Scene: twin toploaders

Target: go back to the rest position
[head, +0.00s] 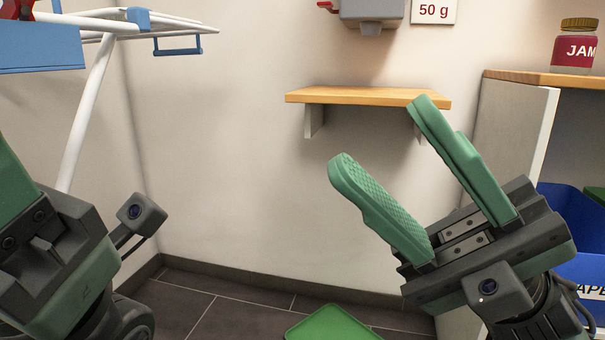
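My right gripper (378,131) is raised at the right of the head view. Its two green fingers stand apart with nothing between them. The upper finger overlaps the right end of a wooden wall shelf in the picture. My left gripper (50,260) is at the left edge of the view. Only its grey body and a part of its green finger show; the fingertips are cut off by the frame, so its opening is hidden.
A bare wooden shelf (345,96) is on the wall under a grey dispenser (371,10). A jam jar (574,50) stands on a cabinet (515,110) at right, near a blue bin (580,215). A white rack (92,105) is at left. A green object (333,325) is low down.

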